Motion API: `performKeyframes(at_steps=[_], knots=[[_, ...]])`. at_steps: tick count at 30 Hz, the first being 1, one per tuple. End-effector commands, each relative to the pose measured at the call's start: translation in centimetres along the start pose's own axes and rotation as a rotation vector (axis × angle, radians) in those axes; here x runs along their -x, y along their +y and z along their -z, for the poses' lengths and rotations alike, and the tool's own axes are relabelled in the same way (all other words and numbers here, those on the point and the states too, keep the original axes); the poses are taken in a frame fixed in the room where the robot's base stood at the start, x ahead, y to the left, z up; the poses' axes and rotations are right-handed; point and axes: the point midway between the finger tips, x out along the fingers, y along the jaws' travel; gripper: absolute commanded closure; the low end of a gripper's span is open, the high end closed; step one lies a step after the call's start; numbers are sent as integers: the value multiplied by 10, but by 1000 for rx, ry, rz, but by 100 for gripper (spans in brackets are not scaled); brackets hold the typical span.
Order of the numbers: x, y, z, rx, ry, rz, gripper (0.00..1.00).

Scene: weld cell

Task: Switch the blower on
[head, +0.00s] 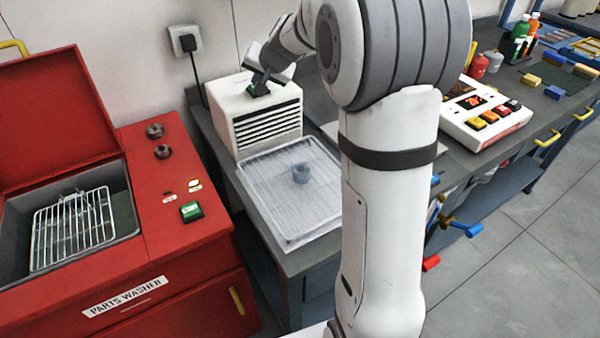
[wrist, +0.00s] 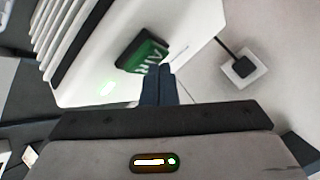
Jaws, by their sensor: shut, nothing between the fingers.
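The blower (head: 265,120) is a white box with dark slats on its front, standing at the back of the bench. A green switch with pale lettering is on its top and shows in the wrist view (wrist: 141,52). My gripper (head: 259,82) is over the blower's top. Its fingers are shut and empty, with the tips (wrist: 158,70) at the edge of the switch in the wrist view; I cannot tell whether they touch it. In the head view my gripper partly hides the switch.
A wire rack (head: 270,175) sits in front of the blower. A wall socket with a plug (head: 186,41) is behind. The red parts washer (head: 165,235) stands at left. A white button panel (head: 485,115) is at right, beyond my arm.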

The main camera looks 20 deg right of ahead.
Motion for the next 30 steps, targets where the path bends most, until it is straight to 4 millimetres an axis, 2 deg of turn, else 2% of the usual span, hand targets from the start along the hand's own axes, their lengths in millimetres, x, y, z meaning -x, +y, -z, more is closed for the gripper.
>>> performKeyframes(at_steps=[6, 19, 30], knots=[[9, -6, 7, 1, 1, 0, 100], [12, -9, 9, 1, 1, 0, 100], [38, -27, 28, 1, 1, 0, 100]])
